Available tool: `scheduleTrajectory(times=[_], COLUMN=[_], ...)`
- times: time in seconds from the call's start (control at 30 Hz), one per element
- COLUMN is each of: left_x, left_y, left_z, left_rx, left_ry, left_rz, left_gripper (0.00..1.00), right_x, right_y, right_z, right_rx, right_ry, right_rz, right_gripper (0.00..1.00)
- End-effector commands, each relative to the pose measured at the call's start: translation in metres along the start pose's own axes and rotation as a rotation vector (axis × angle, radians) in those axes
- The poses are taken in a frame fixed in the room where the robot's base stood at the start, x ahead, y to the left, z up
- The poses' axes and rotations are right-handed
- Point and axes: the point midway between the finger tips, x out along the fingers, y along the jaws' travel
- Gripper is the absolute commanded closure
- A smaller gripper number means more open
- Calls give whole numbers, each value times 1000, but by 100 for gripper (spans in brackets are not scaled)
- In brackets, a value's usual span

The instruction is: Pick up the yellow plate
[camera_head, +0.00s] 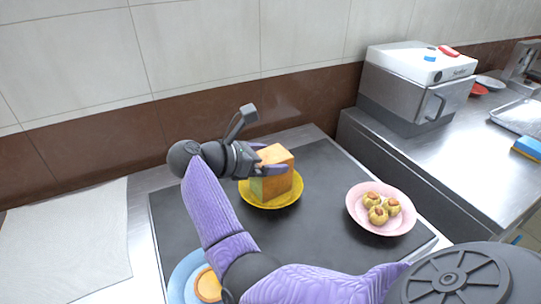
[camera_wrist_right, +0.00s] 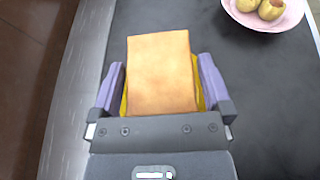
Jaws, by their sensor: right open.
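The yellow plate (camera_head: 272,204) lies on the dark mat and carries a block of bread (camera_head: 277,176) with an orange-brown top. My right gripper (camera_head: 268,162) is at the bread, reaching in from the left in the head view. In the right wrist view my right gripper (camera_wrist_right: 161,80) is open, with one purple finger on each side of the bread (camera_wrist_right: 160,72). Only thin yellow strips of the plate (camera_wrist_right: 198,97) show beside the bread there. Whether the fingers touch the bread or the plate I cannot tell. My left gripper is not in view.
A pink plate (camera_head: 358,213) with several small buns stands to the right on the dark mat (camera_head: 325,178). A blue plate (camera_head: 180,278) with a round pastry is at the front, partly behind my right arm. A steel appliance (camera_head: 410,85) stands back right, and a tiled wall is behind.

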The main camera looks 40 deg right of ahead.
Motion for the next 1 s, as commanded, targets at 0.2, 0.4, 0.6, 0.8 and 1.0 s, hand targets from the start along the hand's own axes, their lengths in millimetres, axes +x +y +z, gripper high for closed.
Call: scheduleTrajectory(times=[0.2,0.4,0.6,0.8,1.0], left_x=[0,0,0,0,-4], left_y=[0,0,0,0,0], left_z=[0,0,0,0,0], left_rx=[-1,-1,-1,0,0], left_ry=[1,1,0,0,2], left_rz=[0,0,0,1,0], left_gripper=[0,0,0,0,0], right_x=[0,-1,-1,-1,-6], right_y=[0,0,0,0,0], right_z=[0,0,0,0,10], right_rx=[0,0,0,0,3], right_ry=[0,0,0,0,2], right_rz=[0,0,0,0,2], right_gripper=[28,70,100,100,100])
